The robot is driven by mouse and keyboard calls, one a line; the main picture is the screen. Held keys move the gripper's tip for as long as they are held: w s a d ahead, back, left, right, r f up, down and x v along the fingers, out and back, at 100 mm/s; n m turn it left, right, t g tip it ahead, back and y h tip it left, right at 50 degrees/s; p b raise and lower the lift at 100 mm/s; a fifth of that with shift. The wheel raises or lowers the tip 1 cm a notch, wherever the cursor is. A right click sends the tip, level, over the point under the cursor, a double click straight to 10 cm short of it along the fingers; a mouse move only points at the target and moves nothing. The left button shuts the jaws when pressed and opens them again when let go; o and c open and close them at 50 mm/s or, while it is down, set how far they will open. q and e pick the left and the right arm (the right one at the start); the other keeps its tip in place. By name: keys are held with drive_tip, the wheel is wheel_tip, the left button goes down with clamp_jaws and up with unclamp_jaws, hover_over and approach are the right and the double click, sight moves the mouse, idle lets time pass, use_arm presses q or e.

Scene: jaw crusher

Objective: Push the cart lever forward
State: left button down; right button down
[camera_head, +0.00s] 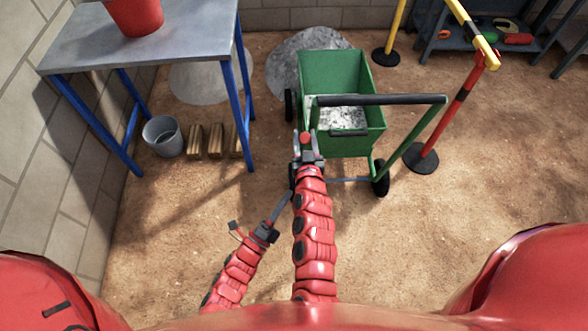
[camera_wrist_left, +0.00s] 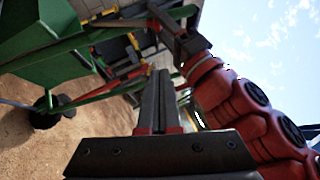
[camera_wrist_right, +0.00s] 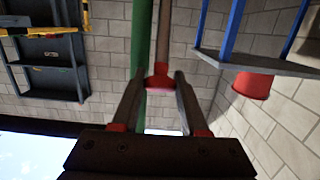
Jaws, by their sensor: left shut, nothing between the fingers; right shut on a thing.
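The green cart (camera_head: 370,80) stands in front of me with its black push handle (camera_head: 385,100) toward me. The cart lever has a red knob (camera_head: 305,137) at the handle's left end. The knob also shows in the right wrist view (camera_wrist_right: 158,80), with its rod rising from it. My right gripper (camera_head: 307,146) is shut on the lever at the knob, one finger on each side. My left gripper (camera_head: 284,203) is shut and empty, lower and left of the right arm. Its closed fingers show in the left wrist view (camera_wrist_left: 160,95). The lever's base is hidden.
A blue-legged table (camera_head: 180,40) with a red bucket (camera_head: 135,14) stands at the left. A grey bucket (camera_head: 162,136) and wood blocks (camera_head: 205,142) sit beneath it. A red-and-yellow barrier post (camera_head: 425,155) stands right of the cart. The right foreground floor is clear.

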use_arm(q)
drive_tip(key=w+a+r+x, duration=0.1)
drive_tip(key=a+x, duration=0.1)
drive_tip(key=x, duration=1)
drive_tip(key=shift+w, duration=0.45)
